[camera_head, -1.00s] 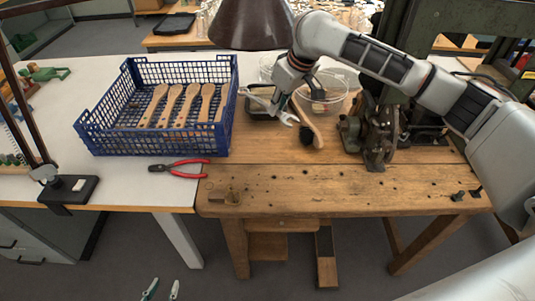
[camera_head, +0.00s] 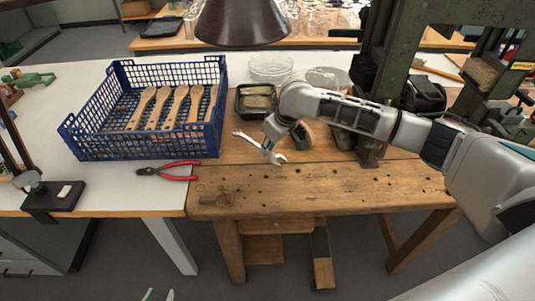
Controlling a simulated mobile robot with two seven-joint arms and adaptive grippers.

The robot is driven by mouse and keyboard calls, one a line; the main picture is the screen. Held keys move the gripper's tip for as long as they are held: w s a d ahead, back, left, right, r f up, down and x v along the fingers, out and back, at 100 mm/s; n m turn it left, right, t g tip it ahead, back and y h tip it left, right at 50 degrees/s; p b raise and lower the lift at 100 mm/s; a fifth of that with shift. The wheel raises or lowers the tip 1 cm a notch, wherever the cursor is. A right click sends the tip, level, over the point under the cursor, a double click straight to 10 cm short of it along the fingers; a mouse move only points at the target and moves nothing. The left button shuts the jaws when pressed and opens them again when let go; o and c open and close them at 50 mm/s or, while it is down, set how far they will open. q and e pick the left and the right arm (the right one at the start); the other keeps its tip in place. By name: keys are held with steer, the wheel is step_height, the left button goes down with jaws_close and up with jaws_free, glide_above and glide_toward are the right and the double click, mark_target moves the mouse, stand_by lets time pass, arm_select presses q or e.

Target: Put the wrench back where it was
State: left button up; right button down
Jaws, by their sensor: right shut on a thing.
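The silver wrench (camera_head: 247,139) is tilted above the wooden workbench (camera_head: 330,185), between the blue crate and my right arm. Its open-jaw end points down and right, toward the bench's near part. My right gripper (camera_head: 266,147) is shut on the wrench near its jaw end; the fingers are small and partly hidden by the wrist. Whether the wrench touches the bench is hard to tell. My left gripper (camera_head: 158,295) shows only as two fingertips at the bottom edge, apart and empty, well away from the wrench.
A blue crate (camera_head: 150,140) holds several wooden brush handles. Red-handled pliers (camera_head: 170,172) lie in front of it. A black tray (camera_head: 240,105) and clear bowls (camera_head: 270,68) stand behind the wrench. A green machine (camera_head: 385,70) stands right. The bench front is clear.

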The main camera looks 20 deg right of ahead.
step_height(320, 180, down, 3)
steer(key=shift+r, duration=0.2)
steer(key=c, duration=2)
jaws_free()
steer(key=shift+f, duration=0.1)
steer(key=shift+r, duration=0.2)
steer(key=p+v, duration=0.2)
steer(key=v, duration=1)
steer(key=shift+f, duration=0.1)
